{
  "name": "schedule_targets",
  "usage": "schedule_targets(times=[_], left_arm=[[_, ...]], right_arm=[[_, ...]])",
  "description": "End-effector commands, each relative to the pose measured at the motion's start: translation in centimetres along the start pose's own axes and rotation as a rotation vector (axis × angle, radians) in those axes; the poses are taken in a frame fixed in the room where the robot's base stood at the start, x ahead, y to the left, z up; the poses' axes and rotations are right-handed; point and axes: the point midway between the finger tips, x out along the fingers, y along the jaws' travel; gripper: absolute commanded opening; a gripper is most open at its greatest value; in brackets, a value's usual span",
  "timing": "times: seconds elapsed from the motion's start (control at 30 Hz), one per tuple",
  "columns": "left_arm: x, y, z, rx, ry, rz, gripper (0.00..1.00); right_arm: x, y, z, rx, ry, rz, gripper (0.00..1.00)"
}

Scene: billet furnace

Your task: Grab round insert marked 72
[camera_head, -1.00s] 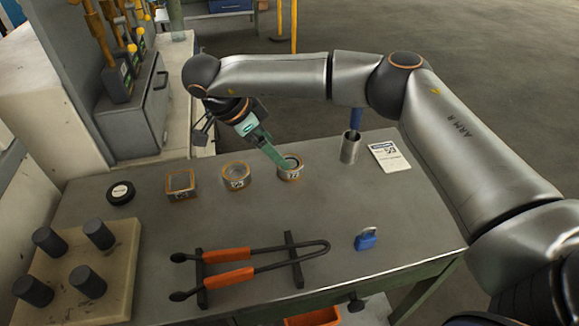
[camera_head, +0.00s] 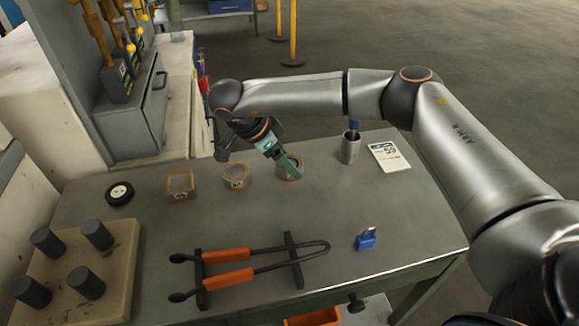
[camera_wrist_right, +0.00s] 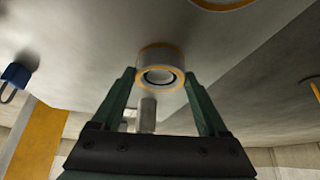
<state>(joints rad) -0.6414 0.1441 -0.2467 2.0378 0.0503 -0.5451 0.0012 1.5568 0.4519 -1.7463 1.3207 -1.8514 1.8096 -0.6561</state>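The round insert at the right of the row (camera_head: 284,177) is a grey ring with orange-gold rims, standing on the table. Its marking is too small and covered to read now. My right gripper (camera_head: 291,168) reaches down over it and hides part of it. In the right wrist view the round insert (camera_wrist_right: 161,69) lies between the tips of my right gripper (camera_wrist_right: 159,74). The two green fingers are spread, one on each side of it, and I cannot tell whether they touch it. My left gripper is not in view.
Another round insert (camera_head: 235,177), a square insert (camera_head: 180,184) and a black-and-white disc (camera_head: 119,193) stand to the left. A metal cup (camera_head: 350,148) and a paper card (camera_head: 389,157) are at right. Orange-handled tongs (camera_head: 228,281) and a blue padlock (camera_head: 366,239) lie in front.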

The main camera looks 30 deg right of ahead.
Motion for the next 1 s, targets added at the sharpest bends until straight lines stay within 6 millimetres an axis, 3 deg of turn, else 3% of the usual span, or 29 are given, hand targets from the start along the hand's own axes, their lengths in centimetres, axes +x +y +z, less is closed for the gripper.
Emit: schedule_targets(times=[0.07, 0.63, 1.0], left_arm=[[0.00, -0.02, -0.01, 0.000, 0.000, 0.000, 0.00], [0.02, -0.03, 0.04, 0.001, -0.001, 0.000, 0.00], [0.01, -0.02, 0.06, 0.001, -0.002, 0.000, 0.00]], right_arm=[[-0.03, 0.00, 0.00, 0.000, 0.000, 0.000, 0.66], [-0.07, -0.01, 0.01, 0.000, 0.000, 0.000, 0.02], [-0.22, -0.07, -0.08, 0.002, 0.000, -0.003, 0.00]])
